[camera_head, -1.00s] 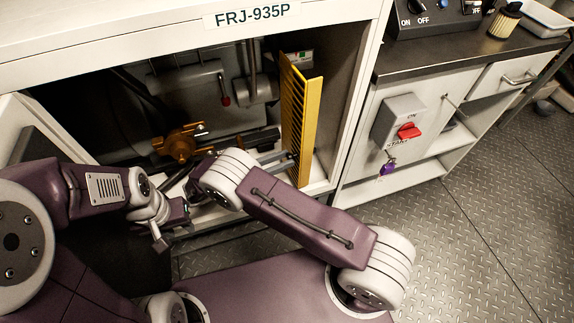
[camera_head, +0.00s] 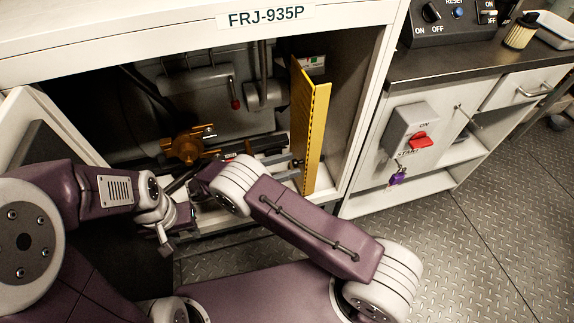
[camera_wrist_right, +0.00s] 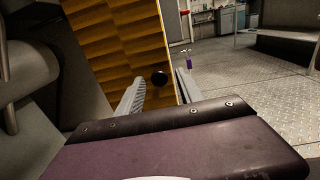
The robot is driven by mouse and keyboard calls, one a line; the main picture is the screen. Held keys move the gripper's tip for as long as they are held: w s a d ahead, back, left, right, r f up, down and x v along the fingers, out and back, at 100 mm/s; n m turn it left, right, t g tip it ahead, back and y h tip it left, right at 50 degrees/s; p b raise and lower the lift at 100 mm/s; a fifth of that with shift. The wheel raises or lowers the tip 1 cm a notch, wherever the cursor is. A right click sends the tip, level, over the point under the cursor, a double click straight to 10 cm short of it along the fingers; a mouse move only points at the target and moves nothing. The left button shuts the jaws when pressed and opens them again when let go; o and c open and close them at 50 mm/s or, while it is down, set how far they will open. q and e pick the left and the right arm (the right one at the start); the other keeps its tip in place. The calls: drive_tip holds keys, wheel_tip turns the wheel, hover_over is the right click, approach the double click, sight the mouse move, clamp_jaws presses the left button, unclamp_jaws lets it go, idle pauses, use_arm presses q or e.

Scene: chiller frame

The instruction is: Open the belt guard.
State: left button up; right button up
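The belt guard is a yellow ribbed panel (camera_head: 317,135) at the right side of the open bay under the FRJ-935P sign. It stands nearly edge-on to the head camera, and the machinery left of it is exposed. In the right wrist view the panel (camera_wrist_right: 120,45) fills the upper middle, with a round black knob (camera_wrist_right: 159,78) on it. My right gripper (camera_wrist_right: 158,95) is open, its fingers on either side of the knob in that view; contact cannot be told. In the head view it reaches the guard's lower part (camera_head: 296,163). My left gripper (camera_head: 178,232) is apart from the guard and looks open and empty.
Inside the bay are an orange-brown valve-like part (camera_head: 188,148) and a red-tipped lever (camera_head: 235,103). A white door (camera_head: 50,120) stands open at left. Right of the bay is a switch box with a red handle (camera_head: 419,140) and a hanging purple padlock (camera_head: 398,178). The floor at right is clear.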

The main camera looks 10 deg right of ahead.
sight(304, 151)
wheel_tip(304, 151, up, 5)
drive_tip(key=p, duration=0.3)
drive_tip(key=shift+s+d, duration=0.1)
drive_tip(key=s+d+r+p, duration=0.5)
drive_tip(key=s+d+r, duration=0.1)
drive_tip(key=s+d, duration=0.2)
drive_tip(key=shift+s, duration=0.1)
